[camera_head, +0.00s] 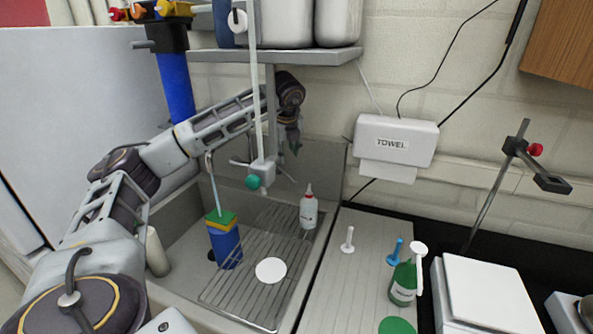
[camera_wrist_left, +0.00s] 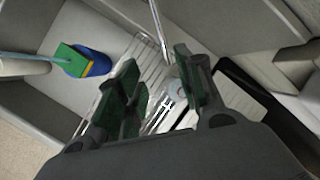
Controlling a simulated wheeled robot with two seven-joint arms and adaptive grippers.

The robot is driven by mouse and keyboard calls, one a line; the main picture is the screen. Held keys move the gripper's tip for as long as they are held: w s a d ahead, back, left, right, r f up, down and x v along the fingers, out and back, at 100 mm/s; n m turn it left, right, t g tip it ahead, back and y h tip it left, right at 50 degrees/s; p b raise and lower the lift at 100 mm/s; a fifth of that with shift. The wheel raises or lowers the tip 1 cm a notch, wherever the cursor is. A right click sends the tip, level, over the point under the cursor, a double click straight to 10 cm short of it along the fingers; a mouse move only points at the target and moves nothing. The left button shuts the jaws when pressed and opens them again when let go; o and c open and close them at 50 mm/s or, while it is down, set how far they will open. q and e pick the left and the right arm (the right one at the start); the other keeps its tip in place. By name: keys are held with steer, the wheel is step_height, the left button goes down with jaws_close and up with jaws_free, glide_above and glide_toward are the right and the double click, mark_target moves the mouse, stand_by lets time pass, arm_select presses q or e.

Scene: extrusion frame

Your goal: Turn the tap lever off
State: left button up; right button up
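The tap (camera_head: 262,172) is a pale fitting with a green knob (camera_head: 254,182) below a tall white pipe, over the sink. A thin metal lever-like piece (camera_head: 239,163) sticks out at its left; I cannot tell for certain that it is the lever. My left gripper (camera_head: 290,138) is behind and right of the pipe, pointing down, close to the tap. In the left wrist view its dark fingers (camera_wrist_left: 158,75) stand apart with a gap between them. A thin metal rod (camera_wrist_left: 157,25) shows beyond that gap; contact cannot be told. My right gripper is out of view.
The sink (camera_head: 180,255) holds a wire rack (camera_head: 245,305), a blue cup (camera_head: 226,245) with a sponge and brush, and a white bottle (camera_head: 308,210). A shelf (camera_head: 300,57) hangs above my left forearm. A towel dispenser (camera_head: 395,138) is on the wall.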

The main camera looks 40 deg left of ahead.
mark_target(289, 175)
arm_select(q)
steer(key=p+x, duration=0.1)
steer(key=x, duration=0.3)
steer(key=p+x, duration=0.1)
steer(key=x, duration=0.9)
steer(key=shift+w+d+p, duration=0.1)
steer(key=shift+w+p, duration=0.25)
steer(key=shift+p, duration=0.05)
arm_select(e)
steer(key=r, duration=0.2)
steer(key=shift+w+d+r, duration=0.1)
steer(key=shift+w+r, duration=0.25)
arm_select(q)
jaws_close()
